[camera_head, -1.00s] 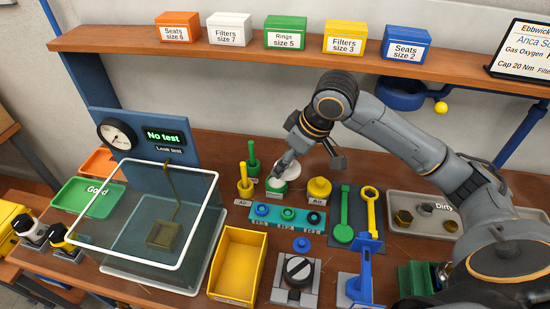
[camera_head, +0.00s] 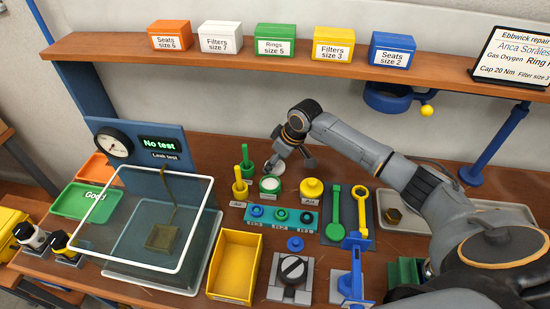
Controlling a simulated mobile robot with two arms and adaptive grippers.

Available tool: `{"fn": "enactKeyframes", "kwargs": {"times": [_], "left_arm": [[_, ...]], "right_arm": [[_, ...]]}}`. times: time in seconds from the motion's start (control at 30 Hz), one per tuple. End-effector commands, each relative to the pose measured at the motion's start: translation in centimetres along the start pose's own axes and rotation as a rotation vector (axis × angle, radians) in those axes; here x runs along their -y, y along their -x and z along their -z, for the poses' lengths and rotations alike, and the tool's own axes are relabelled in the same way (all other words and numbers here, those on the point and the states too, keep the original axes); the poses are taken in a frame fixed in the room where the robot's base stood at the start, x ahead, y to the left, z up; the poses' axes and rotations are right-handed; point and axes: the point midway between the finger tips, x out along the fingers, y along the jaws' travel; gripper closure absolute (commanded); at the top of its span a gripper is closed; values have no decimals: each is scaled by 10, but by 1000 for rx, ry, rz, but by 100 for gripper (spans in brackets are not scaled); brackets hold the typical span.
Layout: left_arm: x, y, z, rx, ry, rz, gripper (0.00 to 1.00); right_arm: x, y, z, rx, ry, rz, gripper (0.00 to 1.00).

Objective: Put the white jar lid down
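The white jar lid (camera_head: 274,168) is at the back of the bench, just behind the green jar (camera_head: 270,186), whose pale top faces up. The lid looks apart from the jar, and part of it is hidden by a finger. My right gripper (camera_head: 291,164) is above the bench there, with its fingers spread apart. One finger is at the lid and the other stands clear to the right. I see nothing between the fingers. Whether the lid rests fully on the bench is hard to tell. My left gripper is not in view.
A green cup with a brush (camera_head: 245,170) and a yellow one (camera_head: 240,188) stand left of the jar. A yellow jar (camera_head: 312,189) stands right. A teal strip of rings (camera_head: 280,216) lies in front. The glass tank (camera_head: 150,230) is left. Bare bench lies behind the jars.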

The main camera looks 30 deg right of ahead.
Motion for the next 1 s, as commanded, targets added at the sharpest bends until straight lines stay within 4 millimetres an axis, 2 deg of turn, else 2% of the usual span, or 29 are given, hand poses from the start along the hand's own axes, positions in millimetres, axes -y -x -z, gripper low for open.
{"fn": "enactKeyframes", "kwargs": {"times": [0.37, 0.4, 0.43, 0.77, 0.87, 1.0], "left_arm": [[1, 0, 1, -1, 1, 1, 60], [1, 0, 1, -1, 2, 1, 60], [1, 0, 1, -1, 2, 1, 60], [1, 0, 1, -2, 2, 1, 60], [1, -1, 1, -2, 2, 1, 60], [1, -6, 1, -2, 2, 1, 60]], "right_arm": [[0, -5, -2, -1, 0, 1, 57], [0, -5, -1, -2, 0, 0, 37], [0, -4, -1, -2, 0, 0, 31], [0, -3, -1, -1, 0, 0, 31], [-1, 4, -1, -2, 0, -2, 31], [-1, 27, -1, -3, 2, -3, 31]]}}
